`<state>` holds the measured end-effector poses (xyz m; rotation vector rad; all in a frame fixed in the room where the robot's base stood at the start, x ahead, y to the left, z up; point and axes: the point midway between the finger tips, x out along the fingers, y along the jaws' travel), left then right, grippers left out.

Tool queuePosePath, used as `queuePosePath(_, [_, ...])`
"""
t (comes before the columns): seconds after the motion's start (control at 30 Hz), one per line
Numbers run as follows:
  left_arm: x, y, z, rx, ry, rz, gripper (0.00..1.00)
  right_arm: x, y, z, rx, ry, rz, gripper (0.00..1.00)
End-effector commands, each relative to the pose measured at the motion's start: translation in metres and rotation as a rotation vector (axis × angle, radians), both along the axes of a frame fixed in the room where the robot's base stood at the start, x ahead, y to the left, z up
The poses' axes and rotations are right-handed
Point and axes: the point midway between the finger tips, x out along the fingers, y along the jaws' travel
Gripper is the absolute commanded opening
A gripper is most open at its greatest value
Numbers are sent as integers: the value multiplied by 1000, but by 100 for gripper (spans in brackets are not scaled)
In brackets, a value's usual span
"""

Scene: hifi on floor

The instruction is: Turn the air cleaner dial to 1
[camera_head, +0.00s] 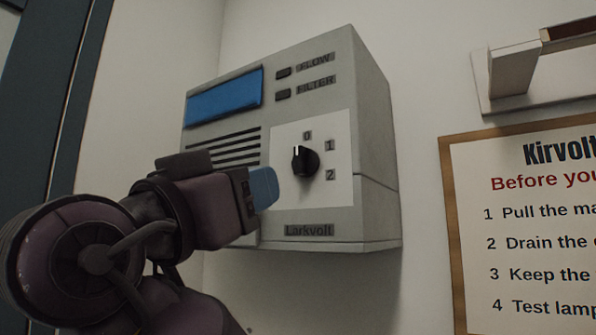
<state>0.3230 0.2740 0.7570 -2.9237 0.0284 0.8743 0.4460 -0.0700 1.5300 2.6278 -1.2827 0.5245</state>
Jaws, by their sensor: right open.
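The air cleaner (362,130) is a grey box on the wall, marked Larkvolt. Its black dial (306,162) sits on a white panel (338,192) with the marks 0, 1 and 2 from top to lower right. The dial's pale pointer line is on its upper part and points up, toward the 0. My right gripper (263,188) comes in from the lower left, its blue fingertip in front of the panel's left edge. It is open, apart from the dial in the picture, to its lower left. The gap between the fingers is hidden. My left gripper is out of view.
A blue display (224,97) and vent slots are on the unit's front left, with FLOW and FILTER buttons (283,73) above the dial. A framed notice (540,220) and a pale bracket (515,72) are on the wall at right. The space right of the dial is clear.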

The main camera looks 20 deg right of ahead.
Motion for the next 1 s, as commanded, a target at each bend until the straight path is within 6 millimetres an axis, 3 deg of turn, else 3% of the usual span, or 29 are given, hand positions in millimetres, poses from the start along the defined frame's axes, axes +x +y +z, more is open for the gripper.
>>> queuePosePath(0.5, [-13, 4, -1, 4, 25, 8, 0, 46, -60, 32, -2, 0, -5, 40])
queuePosePath(0.7, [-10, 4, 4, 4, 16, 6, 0, 56, -72, 38, -1, 2, -3, 40])
queuePosePath(1.0, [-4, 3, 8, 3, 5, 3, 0, 58, -74, 38, 0, 2, -1, 40])
